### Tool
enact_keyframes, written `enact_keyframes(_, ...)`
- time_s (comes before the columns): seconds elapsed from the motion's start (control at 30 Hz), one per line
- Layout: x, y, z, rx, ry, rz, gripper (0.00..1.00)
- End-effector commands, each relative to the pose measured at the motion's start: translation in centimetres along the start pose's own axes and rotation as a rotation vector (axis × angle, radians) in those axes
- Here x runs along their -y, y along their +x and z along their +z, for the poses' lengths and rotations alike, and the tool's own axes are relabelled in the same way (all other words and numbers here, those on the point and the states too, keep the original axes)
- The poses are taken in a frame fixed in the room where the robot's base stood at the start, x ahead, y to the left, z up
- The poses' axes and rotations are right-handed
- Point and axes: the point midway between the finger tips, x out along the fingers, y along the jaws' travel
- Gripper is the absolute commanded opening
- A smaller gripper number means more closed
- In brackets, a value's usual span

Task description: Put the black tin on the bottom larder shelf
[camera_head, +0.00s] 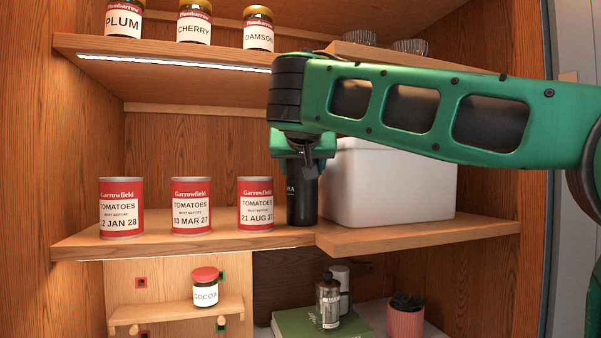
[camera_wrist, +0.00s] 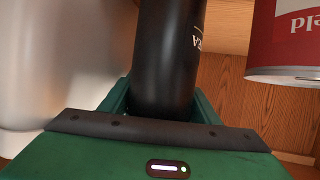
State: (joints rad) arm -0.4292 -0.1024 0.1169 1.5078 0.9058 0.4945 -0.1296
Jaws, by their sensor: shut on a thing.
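The black tin (camera_head: 302,203) is upright on the middle larder shelf, between the rightmost red tomato tin and a white bin. My gripper (camera_head: 304,165) is shut on the upper part of the black tin, coming from above. In the wrist view the black tin (camera_wrist: 168,50) stands between the jaws of my gripper (camera_wrist: 160,105). I cannot tell whether its base touches the shelf. The bottom larder shelf (camera_head: 375,312) shows only in part at the lower edge.
Red tomato tins (camera_head: 255,204) stand left of the black tin, the white bin (camera_head: 385,182) close on its right. Jars line the top shelf.

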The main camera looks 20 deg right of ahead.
Motion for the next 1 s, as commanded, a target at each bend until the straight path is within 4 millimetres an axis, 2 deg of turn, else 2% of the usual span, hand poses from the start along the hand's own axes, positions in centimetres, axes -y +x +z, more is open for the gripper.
enact_keyframes(0.17, -0.1, 0.0, 0.0, -0.001, 0.001, 0.001, 0.22)
enact_keyframes(0.2, 0.0, 0.1, 0.1, 0.001, 0.000, 0.001, 0.64)
enact_keyframes(0.47, -0.1, 0.1, 0.0, 0.000, 0.001, 0.002, 0.64)
enact_keyframes(0.57, -0.1, -0.6, -0.1, -0.001, 0.001, 0.001, 0.64)
enact_keyframes(0.67, -0.1, -1.9, -0.1, -0.001, 0.002, 0.000, 0.64)
enact_keyframes(1.0, -0.1, -8.6, -0.1, -0.001, 0.002, 0.000, 0.64)
